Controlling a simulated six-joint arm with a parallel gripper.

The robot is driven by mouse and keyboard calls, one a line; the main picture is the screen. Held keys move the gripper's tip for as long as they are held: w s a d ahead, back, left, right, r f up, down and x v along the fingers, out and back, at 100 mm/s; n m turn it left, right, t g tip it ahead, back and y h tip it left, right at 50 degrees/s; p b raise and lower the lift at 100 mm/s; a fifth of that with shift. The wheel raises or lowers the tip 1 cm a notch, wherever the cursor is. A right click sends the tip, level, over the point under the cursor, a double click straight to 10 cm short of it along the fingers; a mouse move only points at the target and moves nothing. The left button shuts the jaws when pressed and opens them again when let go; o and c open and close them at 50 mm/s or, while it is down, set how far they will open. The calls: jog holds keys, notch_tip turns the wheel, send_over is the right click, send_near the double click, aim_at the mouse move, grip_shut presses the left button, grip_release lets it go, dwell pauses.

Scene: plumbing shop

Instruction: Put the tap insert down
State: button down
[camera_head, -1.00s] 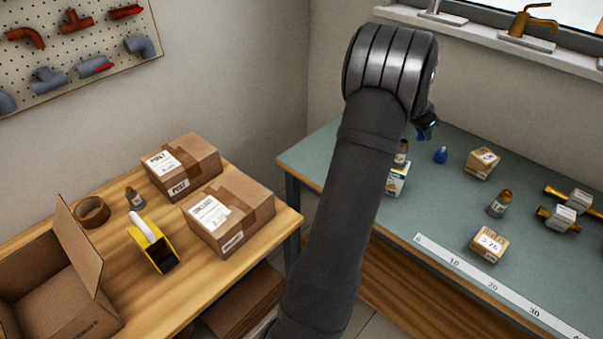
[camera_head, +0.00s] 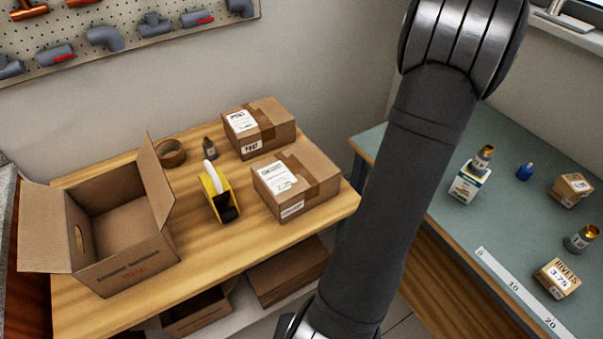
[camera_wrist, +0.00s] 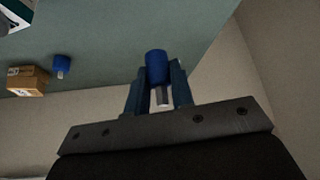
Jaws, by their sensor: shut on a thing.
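My gripper (camera_wrist: 159,78) is shut on a blue tap insert (camera_wrist: 157,60) with a short grey stem, as the wrist view shows. The insert sits between the two fingertips, with the grey-green bench top beyond it. I cannot tell how far it is above the bench. In the head view, my gripper and the held insert are not visible; my arm fills the middle right. A second small blue piece (camera_head: 525,172) stands on the bench; a similar blue piece (camera_wrist: 61,64) shows in the wrist view.
The green bench (camera_head: 447,222) carries a white box (camera_head: 470,185) with a small bottle on top, small cartons (camera_head: 571,189) and a ruler (camera_head: 514,291). The wooden table (camera_head: 230,258) holds an open carton (camera_head: 120,265), two closed parcels (camera_head: 300,180), a tape dispenser (camera_head: 219,195) and a tape roll (camera_head: 170,152).

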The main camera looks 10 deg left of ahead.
jog(key=a+n+y, duration=0.4)
jog(key=a+n, duration=0.3)
jog(key=a, duration=1)
jog(key=n+g+y, duration=0.4)
jog(key=n+g, duration=0.6)
jog(key=n, duration=1.4)
send_over(189, 184)
jog(key=w+d, duration=0.2)
jog(key=f, duration=1.4)
jog(key=shift+s+f, duration=0.25)
jog(key=shift+f, duration=0.05)
jog(key=shift+a+f, duration=0.15)
jog(key=shift+f, duration=1.9)
jog(key=shift+f, duration=0.1)
